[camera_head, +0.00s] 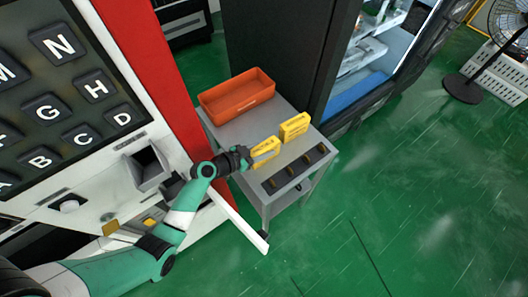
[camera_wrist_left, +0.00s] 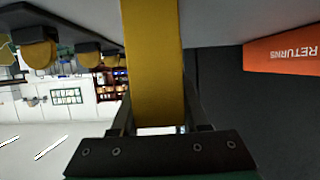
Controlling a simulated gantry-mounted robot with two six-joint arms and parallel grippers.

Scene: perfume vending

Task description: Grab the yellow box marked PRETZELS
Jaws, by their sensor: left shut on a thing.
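A yellow box (camera_head: 265,149) stands on the grey cart's top, at the tip of my left gripper (camera_head: 246,157) in the head view. In the left wrist view the yellow box (camera_wrist_left: 153,65) lies between the fingers of my left gripper (camera_wrist_left: 158,128), which is shut on it. Its lettering is too small to read. A second yellow box (camera_head: 295,126) stands just right of it on the cart, apart from the gripper. My right gripper is in neither view.
The grey cart (camera_head: 226,133) carries an orange bin (camera_head: 237,95) at the back, marked RETURNS in the left wrist view (camera_wrist_left: 285,52). A dark slotted strip (camera_head: 295,169) runs along its front right. A keypad machine (camera_head: 65,110) stands left, a dark open cabinet (camera_head: 290,50) behind.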

